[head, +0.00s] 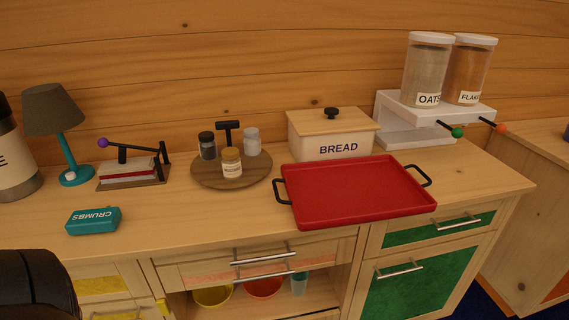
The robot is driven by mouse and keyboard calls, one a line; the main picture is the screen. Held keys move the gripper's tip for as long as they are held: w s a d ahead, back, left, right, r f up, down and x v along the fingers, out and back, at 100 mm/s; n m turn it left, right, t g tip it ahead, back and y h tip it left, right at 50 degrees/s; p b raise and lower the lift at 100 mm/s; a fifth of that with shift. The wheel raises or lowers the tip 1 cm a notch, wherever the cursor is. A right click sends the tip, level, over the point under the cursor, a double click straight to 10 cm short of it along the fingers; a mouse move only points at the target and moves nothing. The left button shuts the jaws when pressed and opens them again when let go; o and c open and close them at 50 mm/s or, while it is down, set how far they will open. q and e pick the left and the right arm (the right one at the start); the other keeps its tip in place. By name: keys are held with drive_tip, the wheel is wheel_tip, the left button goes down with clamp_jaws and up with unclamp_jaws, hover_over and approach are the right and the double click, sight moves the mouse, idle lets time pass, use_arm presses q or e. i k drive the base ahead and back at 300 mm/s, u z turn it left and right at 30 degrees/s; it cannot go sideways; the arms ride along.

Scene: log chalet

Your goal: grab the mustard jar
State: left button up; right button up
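A small jar with a brownish-gold lid and a pale label (231,163) stands upright at the front of a round wooden turntable (205,180). Its label is too small to read surely, but it looks like the mustard jar. A dark-topped jar (207,146) and a white jar (252,141) stand behind it, on either side of a black T-shaped handle (229,131). Neither of my grippers shows in the head view. A dark rounded shape at the bottom left corner is unclear.
A red tray (358,211) with black handles lies right of the turntable, overhanging the front edge. A bread box (332,148) stands behind it. A teal crumbs box (92,219), a press (133,170) and a lamp (66,130) are left. Counter before the turntable is clear.

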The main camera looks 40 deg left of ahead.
sight(231, 164)
drive_tip(key=z, duration=0.9)
drive_tip(key=i, duration=1.85)
drive_tip(key=u, duration=2.95)
